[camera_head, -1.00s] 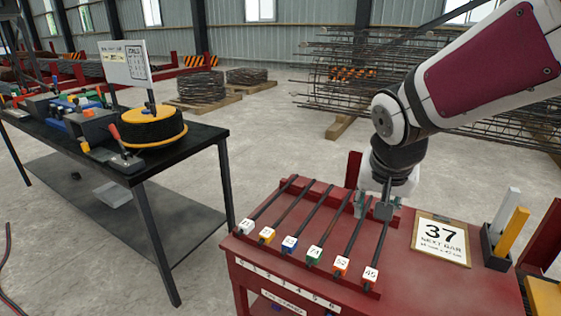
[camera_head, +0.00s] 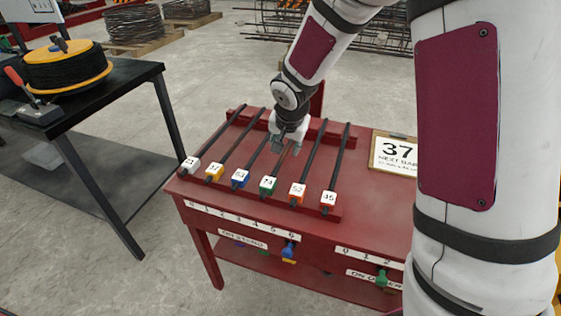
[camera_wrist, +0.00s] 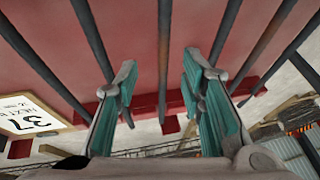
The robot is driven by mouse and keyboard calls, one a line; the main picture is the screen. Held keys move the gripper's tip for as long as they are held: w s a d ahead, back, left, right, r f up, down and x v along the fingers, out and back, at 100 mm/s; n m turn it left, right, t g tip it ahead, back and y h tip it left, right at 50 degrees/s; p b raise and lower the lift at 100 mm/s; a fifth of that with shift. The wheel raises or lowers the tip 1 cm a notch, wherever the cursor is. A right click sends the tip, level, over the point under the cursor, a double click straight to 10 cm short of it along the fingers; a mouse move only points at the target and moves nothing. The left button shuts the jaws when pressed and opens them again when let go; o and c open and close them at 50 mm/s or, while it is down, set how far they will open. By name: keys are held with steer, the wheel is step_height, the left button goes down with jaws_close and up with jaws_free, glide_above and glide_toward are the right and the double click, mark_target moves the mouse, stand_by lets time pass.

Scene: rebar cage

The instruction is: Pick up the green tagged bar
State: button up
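The green-tagged bar, a thin dark rod with a green and white tag block (camera_head: 267,186) at its near end, lies fourth from the left in a row on the red rack. My gripper (camera_head: 285,147) is over the far half of this bar and hides part of it. In the wrist view my gripper (camera_wrist: 160,90) is open, with teal finger pads apart. One brownish bar (camera_wrist: 164,45) runs between the fingers with a gap on both sides. From its place in the row, it is the green-tagged one.
Neighbouring bars have blue (camera_head: 240,178) and orange (camera_head: 297,192) tags, close on either side. A sign reading 37 (camera_head: 395,153) stands at the right. A black table (camera_head: 130,85) stands left.

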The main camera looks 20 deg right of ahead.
mark_target(282, 157)
steer(key=shift+a+b+x, duration=0.15)
steer(key=shift+b+x, duration=0.2)
steer(key=shift+x, duration=1.2)
steer(key=shift+a+b+x, duration=0.1)
steer(key=shift+b+x, duration=0.25)
steer(key=shift+x, duration=1.25)
jaws_close()
steer(key=shift+r, duration=0.1)
